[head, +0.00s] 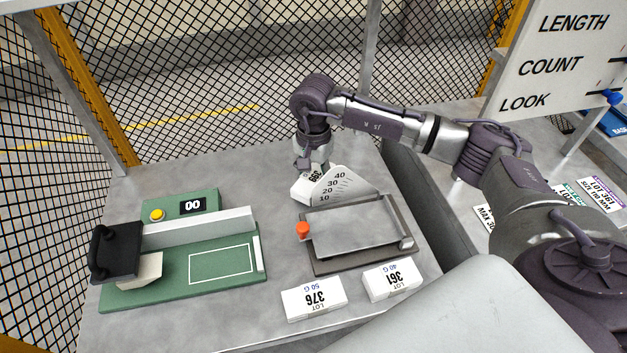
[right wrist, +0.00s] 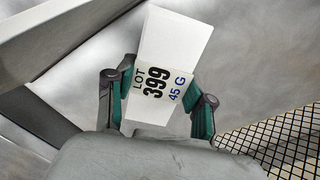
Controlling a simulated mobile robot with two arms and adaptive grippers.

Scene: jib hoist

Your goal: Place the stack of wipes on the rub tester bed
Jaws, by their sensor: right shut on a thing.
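My right gripper (head: 314,165) is shut on a white stack of wipes (head: 304,186) labelled LOT 399, 45 G. It holds the stack behind the grey plate device, close to its white scale. In the right wrist view the stack (right wrist: 174,42) lies between the two green-padded fingers of the gripper (right wrist: 160,95). I cannot tell whether the stack touches the table. The green rub tester (head: 190,282) stands at the left, with a white-outlined bed (head: 221,264) that is empty. A black-handled block (head: 117,252) sits at its left end. My left gripper is out of view.
The grey plate device (head: 362,226) has an orange knob (head: 303,229) and a white scale (head: 346,184). Two other white packs, LOT 376 (head: 314,298) and LOT 361 (head: 391,280), lie in front of it. Mesh fencing (head: 215,75) rises behind the table.

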